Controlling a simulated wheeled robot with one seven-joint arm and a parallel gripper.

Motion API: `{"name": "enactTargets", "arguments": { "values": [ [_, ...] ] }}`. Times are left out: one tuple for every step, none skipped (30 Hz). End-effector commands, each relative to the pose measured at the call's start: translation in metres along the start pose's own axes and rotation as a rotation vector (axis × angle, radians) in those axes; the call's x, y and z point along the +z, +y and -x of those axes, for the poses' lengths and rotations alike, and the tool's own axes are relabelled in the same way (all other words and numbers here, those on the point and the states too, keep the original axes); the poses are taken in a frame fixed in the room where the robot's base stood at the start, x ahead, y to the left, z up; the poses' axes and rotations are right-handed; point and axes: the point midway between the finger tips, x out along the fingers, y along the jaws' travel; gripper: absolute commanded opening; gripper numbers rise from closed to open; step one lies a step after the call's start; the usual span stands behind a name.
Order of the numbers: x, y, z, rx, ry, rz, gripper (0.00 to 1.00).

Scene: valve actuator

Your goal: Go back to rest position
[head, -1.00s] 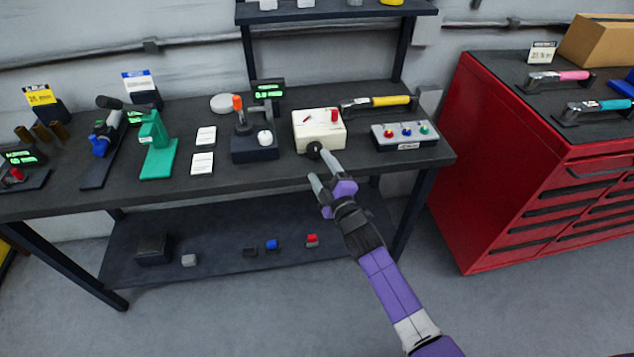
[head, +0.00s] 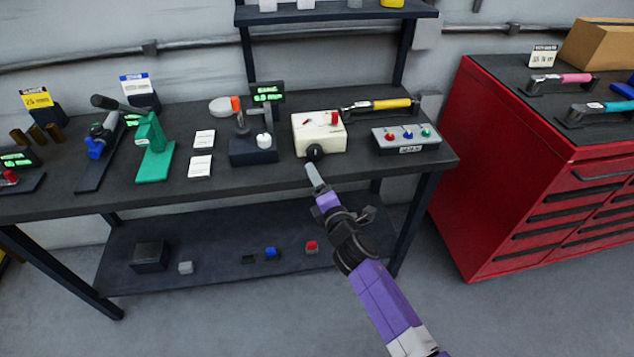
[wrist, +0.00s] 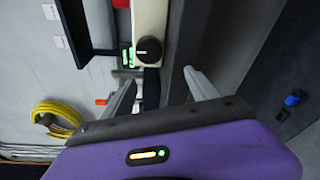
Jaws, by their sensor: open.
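My gripper (head: 315,178) is in front of the dark workbench (head: 340,168), just short of its front edge. In the wrist view its two fingers (wrist: 160,90) stand apart with nothing between them. The cream valve actuator box (head: 325,142) sits on the bench beyond the fingertips. It has a red part on top and a black knob (head: 315,152) on its front. The knob also shows in the wrist view (wrist: 149,50), ahead of the fingers and apart from them. In the head view one finger largely hides the other.
A control box with colored buttons (head: 406,138) is right of the actuator box. A dark device with a white knob (head: 252,150) and a green press (head: 153,155) are to its left. A red tool cabinet (head: 500,170) stands at right. The floor before the bench is clear.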

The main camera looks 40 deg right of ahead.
Motion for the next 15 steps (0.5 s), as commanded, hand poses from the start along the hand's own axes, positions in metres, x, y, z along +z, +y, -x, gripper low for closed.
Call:
{"name": "enactTargets", "arguments": {
  "values": [
    [0.0, 0.0001, 0.0, 0.0, 0.0, -0.001, 0.68],
    [0.0, 0.0001, 0.0, 0.0, 0.0, -0.001, 0.68],
    [0.0, 0.0001, 0.0, 0.0, 0.0, -0.001, 0.68],
    [0.0001, 0.0, 0.0, 0.0, 0.0, -0.001, 0.68],
    [0.0001, 0.0, 0.0, 0.0, 0.0, -0.001, 0.68],
    [0.0001, 0.0, 0.0, 0.0, 0.0, -0.002, 0.68],
    [0.0001, 0.0, 0.0, 0.0, 0.0, -0.002, 0.68],
    [0.0001, 0.0, 0.0, 0.0, 0.0, -0.002, 0.68],
    [0.0001, 0.0, 0.0, 0.0, 0.0, -0.002, 0.68],
    [0.0001, -0.0001, 0.0, 0.0, 0.0, -0.002, 0.68],
    [0.0001, -0.0001, 0.0, 0.0, 0.0, -0.004, 0.68],
    [0.0002, -0.0001, 0.0, 0.0, 0.0, -0.009, 0.68],
    [0.0001, 0.0, 0.0, 0.0, 0.0, -0.017, 0.68],
    [-0.0001, 0.0002, 0.0, 0.001, 0.001, -0.029, 0.68],
    [-0.0005, 0.0009, 0.0, 0.004, 0.003, -0.05, 0.68]
  ]
}}
